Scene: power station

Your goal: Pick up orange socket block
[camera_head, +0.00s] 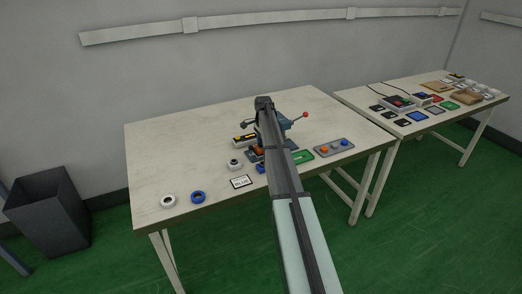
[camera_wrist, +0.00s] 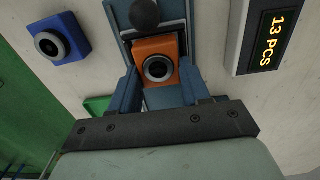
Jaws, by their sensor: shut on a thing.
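The orange socket block (camera_wrist: 148,47), a square block with a round grey-rimmed dark hole, sits between the two blue-grey fingers of my gripper (camera_wrist: 158,72) in the wrist view. The fingers are shut on its sides. Behind it is a blue-grey fixture (camera_wrist: 152,101) with a dark round knob (camera_wrist: 144,14). I cannot tell whether the block touches the fixture. In the head view a small orange patch of the block (camera_head: 257,149) shows just left of my arm, which hides most of the gripper and fixture.
A blue socket block (camera_wrist: 62,40) lies left of the gripper in the wrist view, and a display reading 13 PCS (camera_wrist: 269,35) stands right.

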